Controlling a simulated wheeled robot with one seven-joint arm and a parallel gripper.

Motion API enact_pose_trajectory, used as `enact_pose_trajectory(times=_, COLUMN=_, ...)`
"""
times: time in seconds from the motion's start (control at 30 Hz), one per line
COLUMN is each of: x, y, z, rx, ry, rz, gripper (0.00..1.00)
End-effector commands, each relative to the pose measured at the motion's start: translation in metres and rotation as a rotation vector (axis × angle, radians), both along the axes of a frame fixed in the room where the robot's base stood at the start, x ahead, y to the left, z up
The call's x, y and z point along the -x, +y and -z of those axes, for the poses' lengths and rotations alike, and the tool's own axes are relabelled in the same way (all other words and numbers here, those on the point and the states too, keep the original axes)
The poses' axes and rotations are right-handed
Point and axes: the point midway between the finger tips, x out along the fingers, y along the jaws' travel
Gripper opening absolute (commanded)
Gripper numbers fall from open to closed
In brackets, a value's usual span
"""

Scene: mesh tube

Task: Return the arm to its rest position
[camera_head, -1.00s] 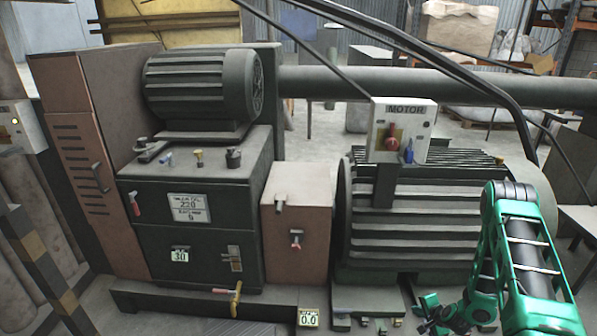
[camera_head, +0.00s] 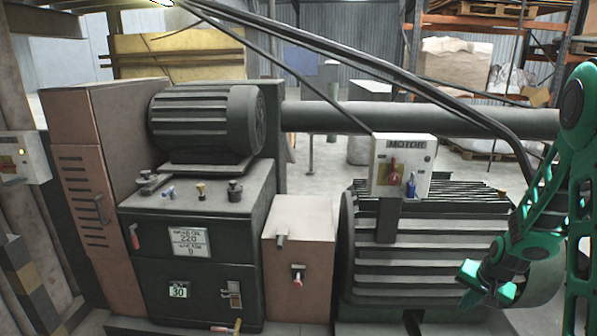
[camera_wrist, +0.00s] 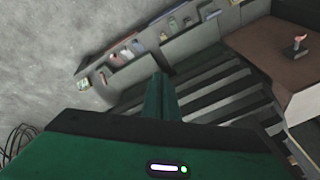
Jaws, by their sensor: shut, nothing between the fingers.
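My green arm shows at the right edge of the head view. My gripper (camera_head: 485,284) hangs at its lower end, in front of the right side of the large ribbed motor (camera_head: 415,255), apart from it as far as I can tell. In the wrist view, my gripper's green fingers (camera_wrist: 161,98) are together with nothing between them.
A white motor switch box (camera_head: 403,165) with a red knob stands above the motor. A brown box (camera_head: 298,250) and a dark cabinet (camera_head: 190,240) are to the left. A thick pipe (camera_head: 330,117) runs behind. Grey floor (camera_wrist: 45,60) is open in the wrist view.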

Motion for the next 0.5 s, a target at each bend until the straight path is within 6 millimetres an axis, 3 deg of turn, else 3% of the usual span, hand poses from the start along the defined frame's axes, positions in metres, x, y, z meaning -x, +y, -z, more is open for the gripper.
enact_pose_trajectory(times=0.03, x=0.010, y=0.001, z=-0.018, rx=0.013, ry=0.010, rz=-0.011, gripper=0.00)
enact_pose_trajectory(times=0.2, x=0.052, y=0.004, z=-0.064, rx=0.046, ry=0.071, rz=-0.048, gripper=0.00)
enact_pose_trajectory(times=0.5, x=0.140, y=0.017, z=-0.131, rx=0.072, ry=0.176, rz=-0.096, gripper=0.00)
